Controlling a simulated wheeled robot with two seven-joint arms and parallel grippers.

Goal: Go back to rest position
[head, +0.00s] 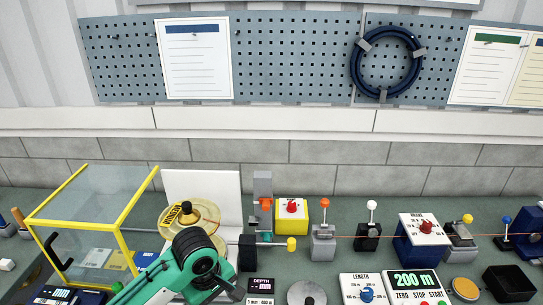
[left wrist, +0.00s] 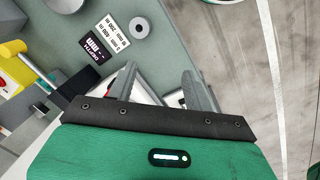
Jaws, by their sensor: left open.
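My left gripper (left wrist: 158,72) is open in the left wrist view, with two grey fingers apart and nothing between them. It points down over the edge of the workbench. In the head view my green left arm (head: 185,272) comes in from the lower left and stands before the clear yellow spool (head: 187,217). My right gripper is in neither view.
A yellow-framed clear box (head: 125,220) stands left of my arm. Right of it are a yellow block with a red knob (head: 291,213), several levers, a length display (head: 415,281) and a black tray (head: 510,284). Floor (left wrist: 240,60) shows beyond the bench edge.

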